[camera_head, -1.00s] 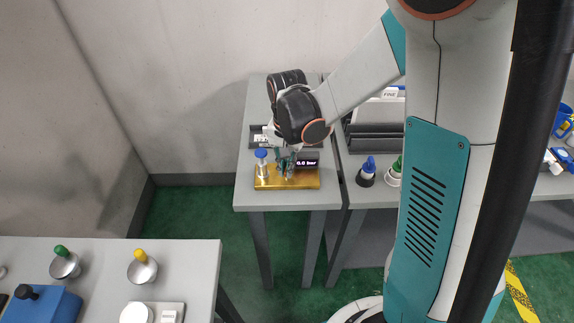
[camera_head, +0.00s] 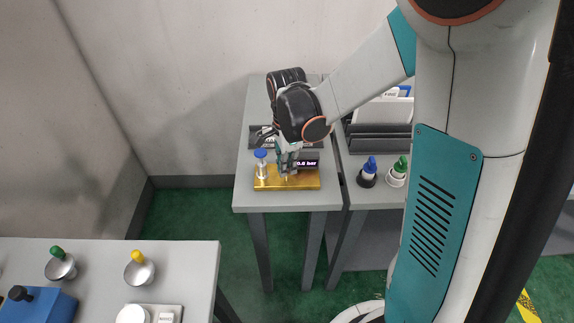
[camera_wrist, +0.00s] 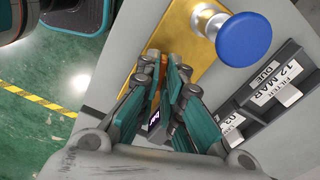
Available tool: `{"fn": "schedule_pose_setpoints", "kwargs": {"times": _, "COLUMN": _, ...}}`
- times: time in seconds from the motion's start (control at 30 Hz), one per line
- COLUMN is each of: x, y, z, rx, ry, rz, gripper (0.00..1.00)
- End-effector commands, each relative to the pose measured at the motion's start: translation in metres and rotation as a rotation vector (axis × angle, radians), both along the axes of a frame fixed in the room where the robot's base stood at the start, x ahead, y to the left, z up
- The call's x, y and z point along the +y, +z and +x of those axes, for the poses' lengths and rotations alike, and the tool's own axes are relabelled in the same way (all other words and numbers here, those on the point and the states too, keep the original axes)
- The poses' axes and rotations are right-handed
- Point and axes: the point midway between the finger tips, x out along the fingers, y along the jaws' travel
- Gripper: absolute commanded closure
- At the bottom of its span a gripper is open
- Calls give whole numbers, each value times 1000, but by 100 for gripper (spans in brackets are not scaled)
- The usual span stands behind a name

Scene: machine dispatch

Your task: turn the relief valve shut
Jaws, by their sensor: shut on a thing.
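A gold valve block (camera_head: 308,184) sits on the front part of the narrow grey table; it also shows in the wrist view (camera_wrist: 185,20). A blue round knob (camera_wrist: 243,40) on a metal stem stands at its left end, apart from my gripper (camera_head: 287,172). It shows in the head view too (camera_head: 261,154). My gripper points down over the middle of the block, its fingers (camera_wrist: 163,75) closed on the relief valve, which they mostly hide. A small dark display (camera_head: 308,163) with a bar reading is behind, to the right of the fingers.
A dark holder with date cards (camera_wrist: 282,82) lies behind the block. Blue-topped (camera_head: 367,170) and green-topped (camera_head: 398,170) items stand on the adjoining table at right. A nearer table (camera_head: 195,265) carries knobs and a blue box (camera_head: 40,305). Green floor lies between.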

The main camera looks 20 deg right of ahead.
Motion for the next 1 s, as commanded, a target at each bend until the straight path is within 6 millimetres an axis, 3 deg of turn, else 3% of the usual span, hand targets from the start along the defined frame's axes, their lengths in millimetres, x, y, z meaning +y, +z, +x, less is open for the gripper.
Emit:
{"fn": "schedule_pose_setpoints", "kwargs": {"times": 0.43, "x": 0, "y": 0, "z": 1, "rx": -1, "ry": -274, "rz": 1, "gripper": 100}}
{"fn": "schedule_pose_setpoints", "kwargs": {"times": 1.0, "x": 0, "y": 1, "z": 1, "rx": -2, "ry": -335, "rz": 1, "gripper": 100}}
